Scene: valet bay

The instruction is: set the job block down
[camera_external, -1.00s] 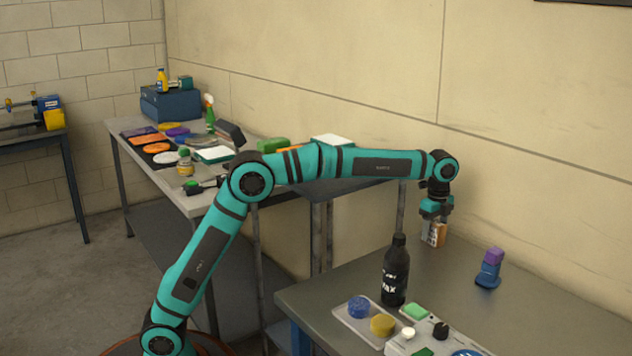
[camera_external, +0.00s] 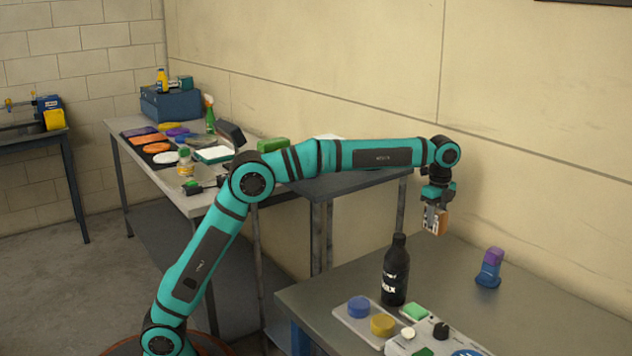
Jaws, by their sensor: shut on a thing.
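My gripper (camera_external: 435,215) points down above the back left part of the near grey table (camera_external: 450,285). It is shut on the job block (camera_external: 441,222), a small orange-tan block with a pale side. The gripper fingers hide part of the block. The block hangs near the table's back edge, up and right of the black bottle; I cannot tell its exact height above the surface.
A black wax bottle (camera_external: 396,270) stands on the near table. A blue and purple object (camera_external: 489,268) stands to the right. A pale tray (camera_external: 349,313) with blue and yellow round pads lies in front. The tabletop between bottle and blue object is clear.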

